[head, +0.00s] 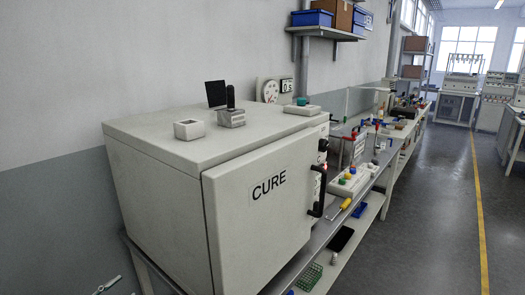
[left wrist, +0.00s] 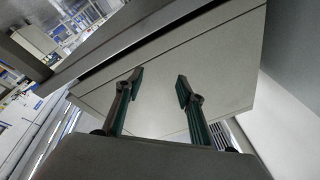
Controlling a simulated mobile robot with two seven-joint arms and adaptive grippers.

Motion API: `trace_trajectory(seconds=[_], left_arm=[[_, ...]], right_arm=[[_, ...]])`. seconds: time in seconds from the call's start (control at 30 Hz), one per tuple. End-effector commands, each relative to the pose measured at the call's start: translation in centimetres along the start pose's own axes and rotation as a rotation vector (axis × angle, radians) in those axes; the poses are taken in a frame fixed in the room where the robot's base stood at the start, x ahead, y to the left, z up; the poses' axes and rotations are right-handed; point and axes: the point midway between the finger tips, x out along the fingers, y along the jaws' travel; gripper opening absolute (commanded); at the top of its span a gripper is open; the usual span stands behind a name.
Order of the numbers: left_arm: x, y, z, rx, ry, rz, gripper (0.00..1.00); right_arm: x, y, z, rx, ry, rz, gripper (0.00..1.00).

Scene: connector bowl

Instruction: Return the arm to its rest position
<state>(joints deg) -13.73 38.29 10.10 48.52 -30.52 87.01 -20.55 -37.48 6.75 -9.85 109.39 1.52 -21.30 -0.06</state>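My left gripper (left wrist: 159,77) shows in the left wrist view with its two green-padded fingers apart and nothing between them. Pale flat panels of a large box-like body lie beyond the fingers, apart from them as far as I can tell. In the head view, a small pale and green piece at the bottom left edge looks like a fingertip of my left gripper (head: 108,285), low beside the cabinet; the rest of that arm is out of frame. My right gripper is in neither view.
A large cabinet marked CURE (head: 262,215) fills the near left, its door appearing shut. A small white box (head: 189,130) and a grey block (head: 231,118) stand on top. A cluttered bench (head: 330,205) runs behind it. The floor (head: 430,230) at right is clear.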

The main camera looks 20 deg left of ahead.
Motion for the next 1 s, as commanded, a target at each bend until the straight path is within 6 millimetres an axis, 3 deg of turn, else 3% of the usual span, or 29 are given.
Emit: trace_trajectory(seconds=[0.1, 0.37, 0.6, 0.8, 1.0], left_arm=[[-0.4, 3.9, 0.2, -0.07, -0.006, -0.043, 0.38], [1.6, 7.6, 1.0, -0.033, -0.122, 0.057, 0.38], [2.8, 13.4, 1.4, -0.02, -0.278, 0.161, 0.38], [2.6, 19.9, 0.4, -0.027, -0.454, 0.267, 0.38], [0.8, 25.4, -1.8, -0.046, -0.618, 0.366, 0.38]], right_arm=[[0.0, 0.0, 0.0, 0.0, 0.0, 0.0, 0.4], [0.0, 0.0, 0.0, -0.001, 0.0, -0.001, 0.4], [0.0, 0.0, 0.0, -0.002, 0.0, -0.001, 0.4], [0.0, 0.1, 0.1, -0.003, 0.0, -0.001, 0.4], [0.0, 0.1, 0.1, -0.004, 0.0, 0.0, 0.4]])
